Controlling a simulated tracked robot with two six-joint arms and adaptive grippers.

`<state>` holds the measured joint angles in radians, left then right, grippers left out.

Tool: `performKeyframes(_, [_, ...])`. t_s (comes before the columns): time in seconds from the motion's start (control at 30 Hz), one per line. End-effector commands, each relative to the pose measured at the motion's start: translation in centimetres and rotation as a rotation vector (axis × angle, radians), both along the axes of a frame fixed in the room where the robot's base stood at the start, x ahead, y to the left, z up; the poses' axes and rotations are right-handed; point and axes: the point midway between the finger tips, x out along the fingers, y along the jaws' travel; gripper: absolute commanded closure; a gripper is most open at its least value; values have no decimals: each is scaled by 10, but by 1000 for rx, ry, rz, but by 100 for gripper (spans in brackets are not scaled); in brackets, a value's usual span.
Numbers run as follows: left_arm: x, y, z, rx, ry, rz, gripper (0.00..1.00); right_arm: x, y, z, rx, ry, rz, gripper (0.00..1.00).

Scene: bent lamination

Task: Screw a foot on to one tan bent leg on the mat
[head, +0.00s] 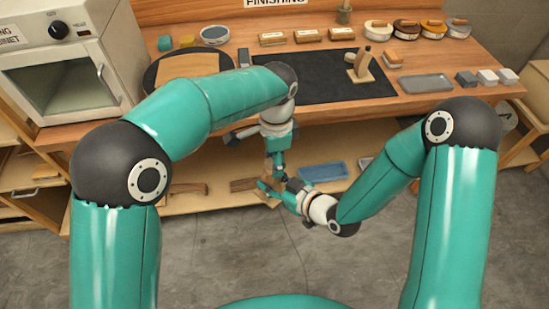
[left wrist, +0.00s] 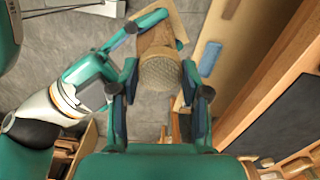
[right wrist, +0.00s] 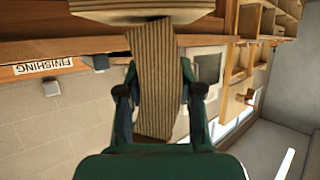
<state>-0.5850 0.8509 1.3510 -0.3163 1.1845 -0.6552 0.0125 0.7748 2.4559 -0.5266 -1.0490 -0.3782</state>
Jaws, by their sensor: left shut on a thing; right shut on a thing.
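My left gripper (left wrist: 160,95) is shut on the foot (left wrist: 160,75), a round tan piece with a cross-hatched face. A tan laminated bent leg (left wrist: 154,40) with a flat plate at its far end lies in line beyond the foot; whether the two touch cannot be told. My right gripper (right wrist: 160,108) is shut on this striped leg (right wrist: 155,75), and the plate (right wrist: 140,14) shows at the top. In the head view both grippers meet low in front of the bench. A similar wooden piece (head: 360,66) stands on the black mat (head: 310,90).
The bench edge (head: 330,112) and lower shelf (head: 215,165) lie close behind the grippers. A blue tray (head: 323,171) lies on the shelf. A grey tray (head: 426,83), brushes and tins are on the bench. The floor (head: 245,255) in front is free.

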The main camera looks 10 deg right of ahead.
Motion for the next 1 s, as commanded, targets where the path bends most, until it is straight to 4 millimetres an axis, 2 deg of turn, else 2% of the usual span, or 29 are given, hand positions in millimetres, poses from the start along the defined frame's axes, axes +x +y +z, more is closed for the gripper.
performKeyframes(0.8, [1, 2, 0, -30, 32, -1814, 72, 0, 0, 0, 0, 1, -1, 100])
performKeyframes(1.0, [2, 2, -1, -35, 38, -2145, 72, -1, 0, 0, -1, 2, 0, 100])
